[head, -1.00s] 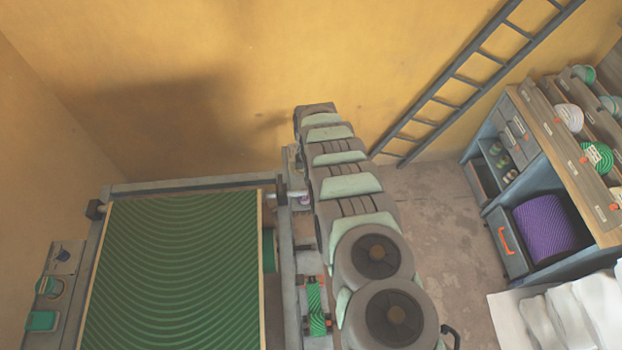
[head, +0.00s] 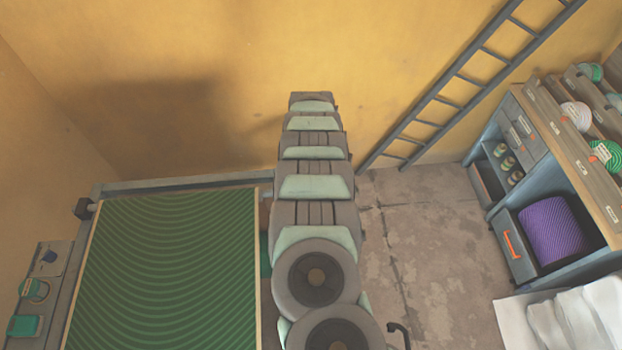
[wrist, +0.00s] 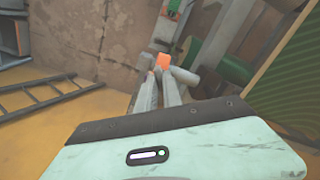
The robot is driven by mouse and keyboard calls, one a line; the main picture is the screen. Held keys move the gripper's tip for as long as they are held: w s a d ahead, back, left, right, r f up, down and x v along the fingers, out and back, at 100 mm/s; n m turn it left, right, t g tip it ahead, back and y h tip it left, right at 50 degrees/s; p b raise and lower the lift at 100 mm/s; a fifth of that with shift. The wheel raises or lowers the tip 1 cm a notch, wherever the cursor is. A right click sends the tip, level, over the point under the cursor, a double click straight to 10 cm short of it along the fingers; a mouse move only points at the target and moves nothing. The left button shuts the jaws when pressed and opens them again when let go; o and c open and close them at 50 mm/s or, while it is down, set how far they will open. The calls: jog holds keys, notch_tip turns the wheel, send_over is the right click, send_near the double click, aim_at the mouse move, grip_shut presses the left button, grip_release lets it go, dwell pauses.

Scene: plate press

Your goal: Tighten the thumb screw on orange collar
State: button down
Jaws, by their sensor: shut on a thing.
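In the wrist view my gripper (wrist: 158,84) reaches away from the camera, its two grey fingers close together. A small orange piece (wrist: 162,61), apparently the orange collar or its screw, shows right at the fingertips. The fingers are closed on a small part there, apparently the thumb screw; its outline is mostly hidden. A short grey cylinder (wrist: 185,76) lies beside the right fingertip. In the head view my arm covers the gripper and the collar.
The press bed with its green wavy plate (head: 165,270) lies left of my arm. A green cylinder (wrist: 208,52) is close to the fingers in the wrist view. A ladder (head: 450,105) leans at the back wall; a shelf unit (head: 570,165) stands right. The floor between is clear.

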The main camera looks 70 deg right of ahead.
jog(key=m+b, duration=0.2)
jog(key=m, duration=0.1)
jog(key=shift+f, duration=0.2)
jog(key=shift+r+m+b, duration=0.1)
jog(key=shift+m+b, duration=1)
jog(key=shift+m, duration=0.8)
jog(key=c, duration=1.5)
grip_release()
jog(key=shift+r, duration=0.1)
jog(key=shift+r, duration=0.1)
jog(key=shift+r, duration=0.35)
notch_tip(320, 180, up, 10)
jog(key=b, duration=0.2)
